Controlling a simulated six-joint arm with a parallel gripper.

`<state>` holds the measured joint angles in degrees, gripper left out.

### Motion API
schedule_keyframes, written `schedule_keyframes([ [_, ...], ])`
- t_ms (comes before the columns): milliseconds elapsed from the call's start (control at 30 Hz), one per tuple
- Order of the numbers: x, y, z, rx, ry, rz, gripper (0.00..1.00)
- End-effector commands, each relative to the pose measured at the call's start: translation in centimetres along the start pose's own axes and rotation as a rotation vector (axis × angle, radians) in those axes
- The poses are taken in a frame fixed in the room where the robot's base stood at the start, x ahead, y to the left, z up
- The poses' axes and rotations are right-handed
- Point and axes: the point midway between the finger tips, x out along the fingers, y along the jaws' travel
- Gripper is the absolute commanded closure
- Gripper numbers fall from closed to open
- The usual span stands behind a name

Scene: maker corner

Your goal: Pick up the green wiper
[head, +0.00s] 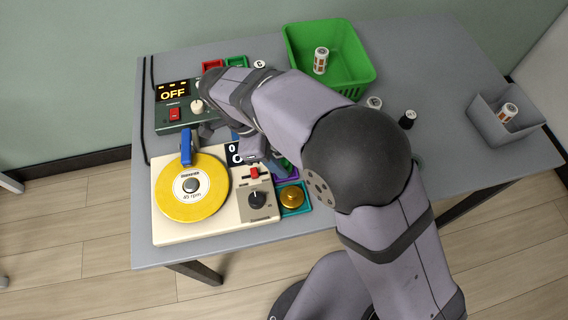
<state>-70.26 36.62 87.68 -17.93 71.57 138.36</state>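I cannot pick out a green wiper in the head view. A blue upright piece (187,145) stands at the back edge of the yellow disc (175,204) of a cream turntable (165,234); I cannot tell whether it is a wiper. My gripper (240,148) is low over the back of the turntable, to the right of the blue piece. My wrist and arm cover most of it, so its opening and anything between its fingers are hidden. A small teal edge (419,163) shows beside my arm on the right; most of it is hidden.
A dark green box (174,114) with an OFF display stands behind the turntable. A green bin (356,76) holding a labelled cylinder is at the back. A grey bin (489,126) is at right. A brass button (291,196) sits beside the turntable. The grey table (440,65) is clear at back right.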

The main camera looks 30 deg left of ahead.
Motion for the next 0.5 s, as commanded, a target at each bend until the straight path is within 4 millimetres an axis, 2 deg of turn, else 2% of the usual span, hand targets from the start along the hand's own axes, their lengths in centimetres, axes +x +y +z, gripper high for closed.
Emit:
schedule_keyframes([
  [300,0.44,0.01,0.00,0.001,0.000,0.000,0.60],
  [433,0.43,0.02,0.00,0.000,0.000,0.000,0.91],
  [467,0.43,0.02,0.00,0.000,0.000,0.000,0.92],
  [500,0.44,0.03,0.00,0.000,0.000,0.001,1.00],
])
